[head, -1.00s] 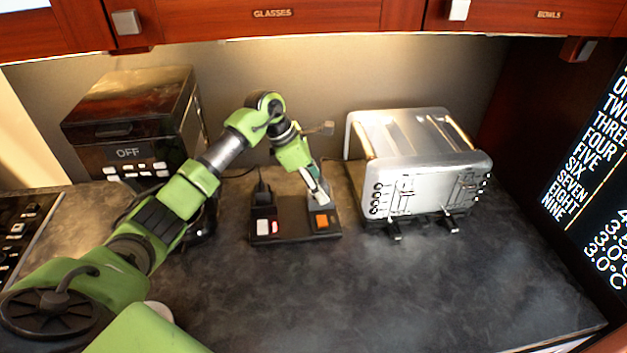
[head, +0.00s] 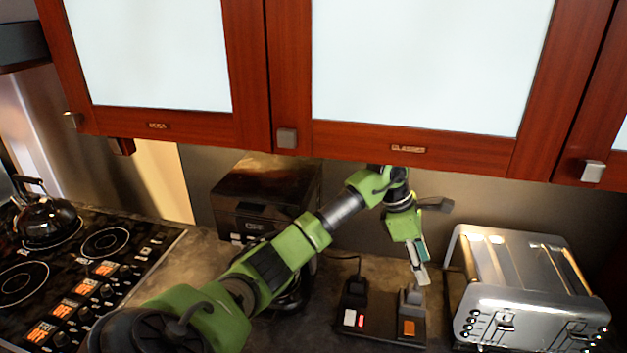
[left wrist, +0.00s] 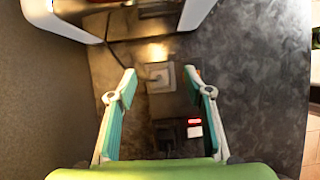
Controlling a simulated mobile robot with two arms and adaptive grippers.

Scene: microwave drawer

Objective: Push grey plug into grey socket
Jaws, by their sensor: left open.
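A dark socket block (head: 380,328) stands on the counter, with a black plug (head: 355,288) at its left end. The grey plug (head: 411,298) is at its right end, behind the orange switch; it also shows in the left wrist view (left wrist: 160,77), with a cable running up-left. The grey socket is hidden under it, and I cannot tell how deep the plug sits. My left gripper (head: 422,275) is just above the grey plug, pointing down. In the left wrist view its fingers (left wrist: 159,80) are apart, one on each side of the plug, with gaps. My right gripper is not in view.
A silver toaster (head: 530,290) stands close to the right of the block. A dark coffee machine (head: 265,195) is behind my left arm. Wall cabinets (head: 415,65) hang above, close over the arm. A stove with a kettle (head: 45,215) is at the left.

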